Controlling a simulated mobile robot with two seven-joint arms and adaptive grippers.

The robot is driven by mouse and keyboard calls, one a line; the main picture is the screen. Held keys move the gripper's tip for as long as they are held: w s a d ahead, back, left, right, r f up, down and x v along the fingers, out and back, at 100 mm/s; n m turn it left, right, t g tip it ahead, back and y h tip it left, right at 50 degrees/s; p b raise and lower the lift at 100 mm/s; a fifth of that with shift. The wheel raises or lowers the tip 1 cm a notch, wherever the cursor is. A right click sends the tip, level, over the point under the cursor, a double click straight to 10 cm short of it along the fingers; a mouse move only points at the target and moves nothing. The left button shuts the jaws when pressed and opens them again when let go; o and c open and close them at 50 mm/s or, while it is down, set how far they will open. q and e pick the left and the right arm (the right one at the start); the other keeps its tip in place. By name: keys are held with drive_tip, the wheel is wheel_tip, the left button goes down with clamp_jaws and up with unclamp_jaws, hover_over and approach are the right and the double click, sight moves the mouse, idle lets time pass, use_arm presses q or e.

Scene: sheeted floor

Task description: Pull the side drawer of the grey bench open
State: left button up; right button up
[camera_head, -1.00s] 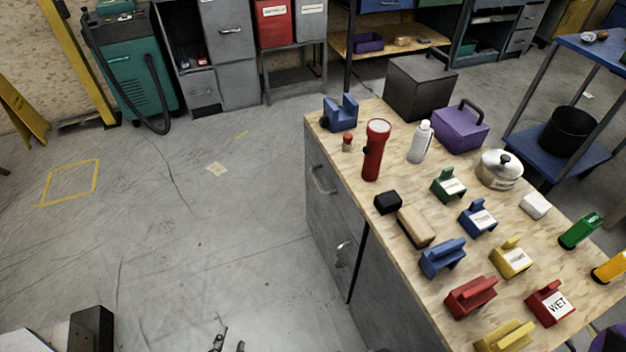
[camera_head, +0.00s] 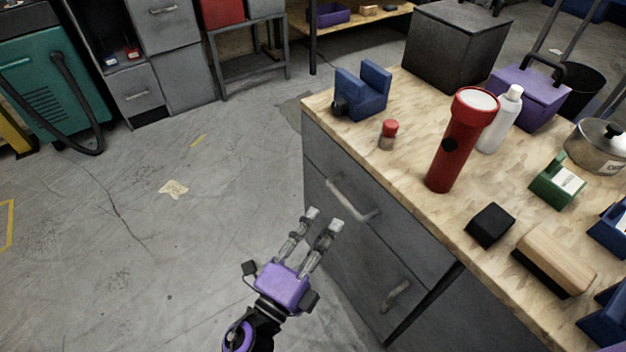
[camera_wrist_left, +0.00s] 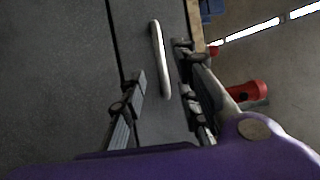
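The grey bench (camera_head: 325,215) with a wooden top stands at the centre right. Its side has an upper drawer with a metal bar handle (camera_head: 352,200) and a lower front with a second handle (camera_head: 396,296). The upper drawer looks shut, flush with the side. My left gripper (camera_head: 325,220) is open and empty, just left of the upper handle. In the left wrist view the handle (camera_wrist_left: 160,60) lies ahead, between the lines of the two fingers (camera_wrist_left: 160,85), and no contact shows. My right gripper is in neither view.
The floor left of the bench is clear.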

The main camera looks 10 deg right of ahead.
sight(343, 199)
use_arm(q)
drive_tip(key=x, duration=0.8)
drive_tip(key=shift+d+b, duration=0.2)
drive_tip(key=shift+b, duration=0.2)
clamp_jaws()
drive_tip(key=shift+s, duration=0.1)
